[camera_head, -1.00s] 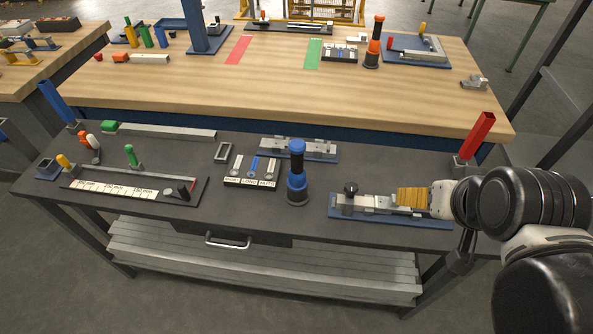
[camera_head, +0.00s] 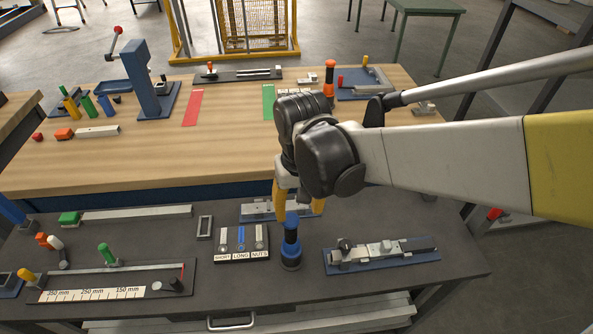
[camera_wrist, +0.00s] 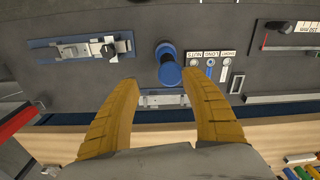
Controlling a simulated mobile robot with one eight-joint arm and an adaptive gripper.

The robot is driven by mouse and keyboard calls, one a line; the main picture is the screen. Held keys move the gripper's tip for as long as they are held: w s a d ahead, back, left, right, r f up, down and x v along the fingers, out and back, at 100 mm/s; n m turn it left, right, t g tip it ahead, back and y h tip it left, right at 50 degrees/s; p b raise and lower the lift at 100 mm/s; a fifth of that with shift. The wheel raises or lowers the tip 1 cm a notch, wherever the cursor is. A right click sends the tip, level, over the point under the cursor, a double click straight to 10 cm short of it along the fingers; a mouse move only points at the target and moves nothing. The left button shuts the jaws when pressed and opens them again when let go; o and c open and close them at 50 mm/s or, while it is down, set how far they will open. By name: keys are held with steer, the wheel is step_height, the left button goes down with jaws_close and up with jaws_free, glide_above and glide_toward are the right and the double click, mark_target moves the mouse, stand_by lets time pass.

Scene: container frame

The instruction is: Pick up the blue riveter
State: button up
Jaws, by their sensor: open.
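The blue riveter (camera_head: 291,243) stands upright on the dark workbench, right of the tray of labelled slots. In the wrist view the blue riveter (camera_wrist: 167,65) shows ahead of the fingers, between their lines and apart from both. My gripper (camera_head: 297,205) is above and just behind the riveter in the head view, with its yellow fingers pointing down. In the wrist view my gripper (camera_wrist: 165,95) has its two yellow fingers spread wide with nothing between them. Part of one finger is hidden behind the riveter's top in the head view.
The slotted tray (camera_head: 242,254) stands close left of the riveter. A blue-based fixture (camera_head: 380,254) lies to its right. A metal fixture (camera_head: 258,211) lies behind it. An orange riveter (camera_head: 329,80) stands on the wooden table.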

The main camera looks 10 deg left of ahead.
mark_target(291, 236)
steer(key=f, duration=0.1)
steer(key=a+f+b, duration=0.1)
steer(key=f, duration=0.3)
steer(key=shift+a+f, duration=0.25)
steer(key=shift+a, duration=0.05)
step_height(291, 236, down, 6)
steer(key=shift+a+f+b, duration=0.1)
steer(key=shift+b, duration=1.15)
jaws_close()
